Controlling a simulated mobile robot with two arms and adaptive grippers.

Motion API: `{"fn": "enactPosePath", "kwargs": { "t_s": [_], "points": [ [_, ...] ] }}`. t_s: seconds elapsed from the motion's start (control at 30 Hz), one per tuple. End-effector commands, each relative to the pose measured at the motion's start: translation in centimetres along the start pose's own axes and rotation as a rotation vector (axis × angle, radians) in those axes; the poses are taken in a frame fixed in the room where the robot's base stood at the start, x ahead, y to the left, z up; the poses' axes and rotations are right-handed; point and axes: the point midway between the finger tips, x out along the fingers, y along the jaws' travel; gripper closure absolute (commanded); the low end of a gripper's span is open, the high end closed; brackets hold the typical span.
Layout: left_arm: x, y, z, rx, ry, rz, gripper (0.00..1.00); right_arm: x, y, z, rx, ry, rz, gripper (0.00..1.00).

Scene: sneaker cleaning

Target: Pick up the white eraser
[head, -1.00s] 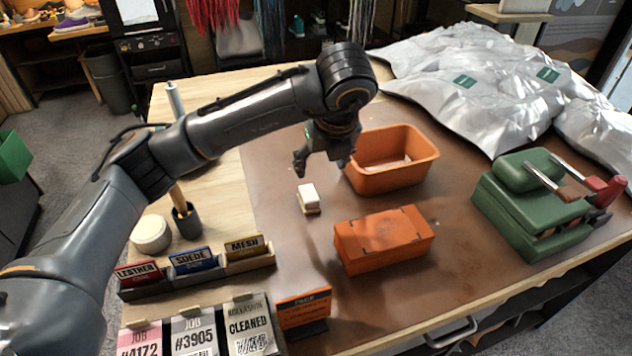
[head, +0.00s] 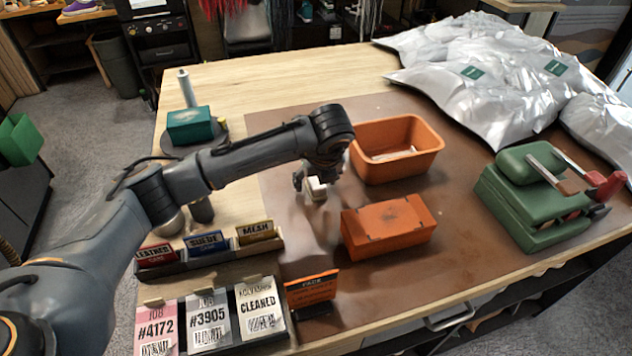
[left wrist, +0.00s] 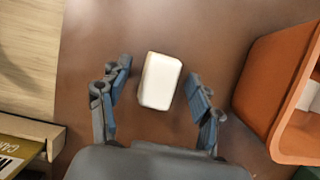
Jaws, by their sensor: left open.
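The white eraser (head: 316,190) is a small block on the brown mat, left of the orange bin. In the left wrist view the eraser (left wrist: 160,81) lies just beyond and between the fingertips, apart from both. My left gripper (head: 316,180) is above the eraser and partly covers it in the head view. In the left wrist view my left gripper (left wrist: 160,98) is open, with blue-grey fingers on either side and nothing held. My right gripper is not in view.
An open orange bin (head: 436,150) stands right of the eraser. A closed orange box (head: 388,233) lies in front, near an orange card (head: 311,290). A green press-like device (head: 525,200) and silver bags (head: 480,85) are at the right.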

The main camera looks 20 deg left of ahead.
Motion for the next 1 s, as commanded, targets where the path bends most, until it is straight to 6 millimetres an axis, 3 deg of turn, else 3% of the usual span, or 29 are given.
{"fn": "enactPosePath", "kwargs": {
  "t_s": [0.23, 0.5, 0.57, 0.83, 1.0],
  "points": [
    [0.2, 0.0, 0.0, 0.001, 0.000, 0.000, 0.38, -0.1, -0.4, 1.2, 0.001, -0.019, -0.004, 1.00],
    [0.2, 0.0, 0.0, 0.001, 0.000, 0.000, 0.93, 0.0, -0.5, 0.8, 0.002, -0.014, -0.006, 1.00],
    [0.2, 0.0, 0.0, 0.001, 0.000, 0.000, 0.99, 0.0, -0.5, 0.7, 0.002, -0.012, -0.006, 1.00],
    [0.0, -0.1, 0.1, 0.000, -0.001, -0.001, 1.00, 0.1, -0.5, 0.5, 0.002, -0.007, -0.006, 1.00],
    [-1.2, -0.1, 0.6, 0.000, -0.002, -0.002, 1.00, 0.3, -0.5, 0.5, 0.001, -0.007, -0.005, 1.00]
  ]
}}
